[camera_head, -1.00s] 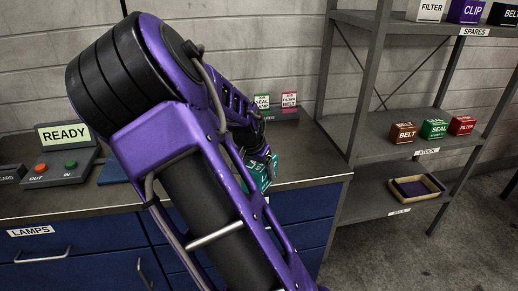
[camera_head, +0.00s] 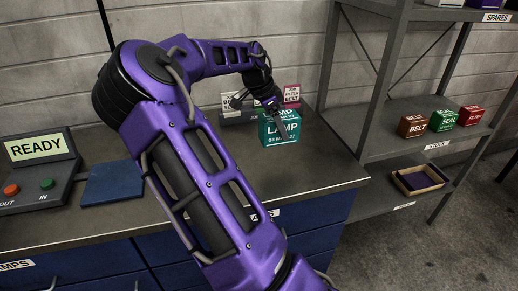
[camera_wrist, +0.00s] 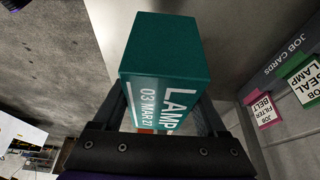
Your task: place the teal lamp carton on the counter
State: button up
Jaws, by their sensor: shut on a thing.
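The teal lamp carton (camera_head: 280,128) is upright at the right part of the grey counter (camera_head: 310,165), in front of the job card holder. Its label reads LAMP with a date below. My gripper (camera_head: 272,108) reaches down on it from above and behind. In the wrist view the teal carton (camera_wrist: 162,65) sits between the two fingers of my gripper (camera_wrist: 168,110), which are shut on it. Whether the carton's base touches the counter or hangs just above it I cannot tell.
The job card holder (camera_wrist: 285,60) stands close beside the carton, with pink and green cards. A READY panel (camera_head: 38,165) and a blue pad (camera_head: 113,182) are on the counter's left. A shelf rack (camera_head: 390,140) with cartons stands at the right. The counter's front right is clear.

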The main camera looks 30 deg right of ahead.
aim_at(261, 119)
notch_tip(261, 119, down, 10)
jog(key=shift+s+r+b, duration=0.1)
jog(key=shift+b, duration=0.3)
jog(key=o, duration=1.4)
jog(key=p+v, duration=0.1)
jog(key=v, duration=1.1)
